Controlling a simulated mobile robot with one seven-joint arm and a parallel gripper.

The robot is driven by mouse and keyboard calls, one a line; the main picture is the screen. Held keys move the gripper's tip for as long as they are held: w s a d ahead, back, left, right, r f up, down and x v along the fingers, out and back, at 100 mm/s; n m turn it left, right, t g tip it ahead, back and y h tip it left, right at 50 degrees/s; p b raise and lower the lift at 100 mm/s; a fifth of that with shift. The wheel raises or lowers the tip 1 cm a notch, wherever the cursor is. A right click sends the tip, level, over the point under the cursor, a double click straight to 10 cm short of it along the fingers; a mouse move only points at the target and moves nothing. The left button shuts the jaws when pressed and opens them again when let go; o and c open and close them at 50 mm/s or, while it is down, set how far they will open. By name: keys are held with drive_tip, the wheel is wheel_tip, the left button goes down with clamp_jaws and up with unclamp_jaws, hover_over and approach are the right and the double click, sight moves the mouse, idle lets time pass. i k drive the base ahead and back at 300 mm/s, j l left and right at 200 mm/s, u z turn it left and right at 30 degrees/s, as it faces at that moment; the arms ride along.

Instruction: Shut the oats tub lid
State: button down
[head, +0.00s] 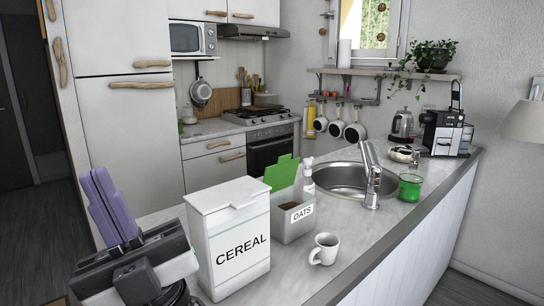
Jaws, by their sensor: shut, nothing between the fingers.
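The oats tub (292,231) is a grey open-topped box with an OATS label, standing on the counter behind and to the right of the white cereal tub. Its green lid (281,174) stands raised at the back of the tub, and brown contents show inside. My gripper (97,178), with purple fingers, is shut and empty at the lower left, pointing up. It is apart from the oats tub, with the cereal tub between them.
The white cereal tub (231,240) stands close to my gripper. A soap bottle (308,176), a sink (335,178) with tap (371,180) and a green glass (410,187) are beyond. The front-right counter is clear.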

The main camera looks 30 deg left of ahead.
sight(281, 175)
drive_tip(key=j+u, duration=0.25)
drive_tip(key=u, duration=0.15)
drive_tip(key=i+j+u, duration=0.15)
drive_tip(key=u, duration=0.25)
drive_tip(key=i+j+u, duration=0.25)
drive_tip(key=i+u, duration=0.1)
drive_tip(key=u, duration=0.15)
